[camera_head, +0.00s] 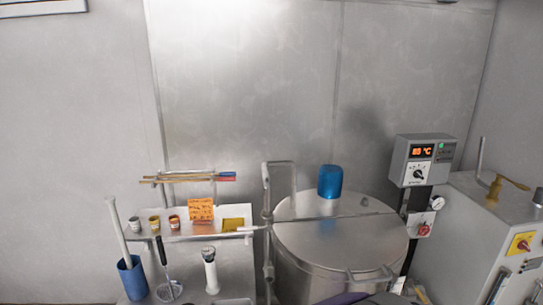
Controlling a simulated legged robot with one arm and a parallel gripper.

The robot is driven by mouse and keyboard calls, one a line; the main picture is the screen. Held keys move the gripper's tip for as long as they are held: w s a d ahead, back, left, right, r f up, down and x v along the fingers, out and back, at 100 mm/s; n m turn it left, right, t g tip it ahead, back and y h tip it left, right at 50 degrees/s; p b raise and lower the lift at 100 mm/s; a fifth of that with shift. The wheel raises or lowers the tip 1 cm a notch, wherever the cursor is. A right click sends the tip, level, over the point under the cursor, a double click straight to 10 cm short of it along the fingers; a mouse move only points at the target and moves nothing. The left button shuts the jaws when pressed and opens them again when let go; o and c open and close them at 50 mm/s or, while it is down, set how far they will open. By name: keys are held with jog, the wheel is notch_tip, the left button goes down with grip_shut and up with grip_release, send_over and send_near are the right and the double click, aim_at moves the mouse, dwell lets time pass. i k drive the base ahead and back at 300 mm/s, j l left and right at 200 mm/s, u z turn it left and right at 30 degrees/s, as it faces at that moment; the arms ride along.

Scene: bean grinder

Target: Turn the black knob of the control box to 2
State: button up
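The control box (402,152) is a grey box mounted at the right, above and beside a large steel vessel. It has an orange lit display (422,152), a small green light or button, and a round dial with the black knob (418,174) below the display. The knob is too small in the picture to read which number it points to. My gripper is not in view. A dark and purple shape shows at the bottom edge, and I cannot tell what it is.
The steel vessel (340,245) carries a blue cylinder (330,181) on its lid. A gauge and red knob (424,229) sit below the control box. A grey machine (465,230) with a yellow-backed switch stands right. A shelf (185,236) with small cups is left. Space before the box looks clear.

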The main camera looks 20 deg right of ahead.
aim_at(417, 174)
jog(key=z, duration=1.6)
